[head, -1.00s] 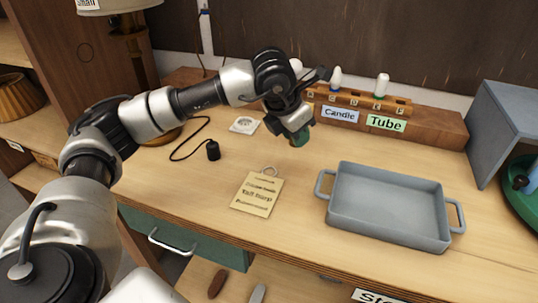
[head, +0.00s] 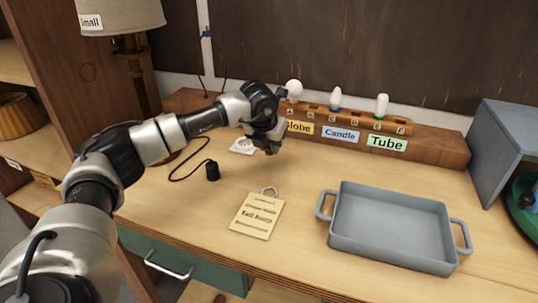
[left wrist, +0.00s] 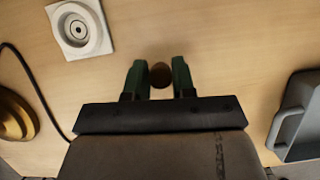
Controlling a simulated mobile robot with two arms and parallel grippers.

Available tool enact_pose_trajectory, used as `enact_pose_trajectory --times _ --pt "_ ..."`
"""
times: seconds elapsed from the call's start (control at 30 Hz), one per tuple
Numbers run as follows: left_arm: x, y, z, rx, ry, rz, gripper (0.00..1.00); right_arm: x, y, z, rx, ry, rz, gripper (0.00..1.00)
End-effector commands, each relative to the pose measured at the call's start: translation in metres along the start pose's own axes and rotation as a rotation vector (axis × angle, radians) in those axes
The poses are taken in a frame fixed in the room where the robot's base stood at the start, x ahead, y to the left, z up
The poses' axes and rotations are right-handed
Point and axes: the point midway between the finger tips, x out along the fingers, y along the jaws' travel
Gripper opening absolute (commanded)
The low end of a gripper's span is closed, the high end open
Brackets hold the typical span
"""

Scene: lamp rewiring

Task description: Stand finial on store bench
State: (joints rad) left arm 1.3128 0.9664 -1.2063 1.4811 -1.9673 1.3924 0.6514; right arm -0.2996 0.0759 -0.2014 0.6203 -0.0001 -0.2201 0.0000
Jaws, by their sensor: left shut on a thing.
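My left gripper (head: 272,149) is low over the bench (head: 300,180), in front of the bulb rack. In the left wrist view its two dark green fingers (left wrist: 160,78) are shut on a small round brown thing, which I take for the finial (left wrist: 161,74). The finial shows only as a brown disc from above, and in the head view the gripper hides it. I cannot tell whether it touches the bench top. My right gripper is not in view.
A white square plate with a round centre (head: 243,146) lies left of the gripper. A black cord with a plug (head: 212,172), a tag (head: 257,215) and a grey tray (head: 395,230) lie in front. Behind stands the rack (head: 350,121) with three bulbs. Bench between gripper and tray is clear.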

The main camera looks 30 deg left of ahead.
Motion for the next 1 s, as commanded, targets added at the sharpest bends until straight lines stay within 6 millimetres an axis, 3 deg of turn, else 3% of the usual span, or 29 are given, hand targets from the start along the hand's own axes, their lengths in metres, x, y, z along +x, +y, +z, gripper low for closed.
enact_pose_trajectory --times 0.4,0.77,0.8,0.93,1.0 --pt "0.040 0.004 -0.013 0.001 0.000 -0.001 0.04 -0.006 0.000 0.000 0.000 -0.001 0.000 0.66" --pt "0.045 0.003 -0.015 0.001 0.000 -0.001 0.04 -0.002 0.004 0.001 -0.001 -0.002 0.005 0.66" --pt "0.043 0.003 -0.015 0.001 -0.001 -0.001 0.31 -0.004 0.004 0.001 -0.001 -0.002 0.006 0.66" --pt "0.043 0.003 -0.015 0.001 -0.001 -0.001 0.51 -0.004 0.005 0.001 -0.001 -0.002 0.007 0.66" --pt "0.043 0.003 -0.015 0.001 -0.001 -0.001 0.51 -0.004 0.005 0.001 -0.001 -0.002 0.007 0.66"
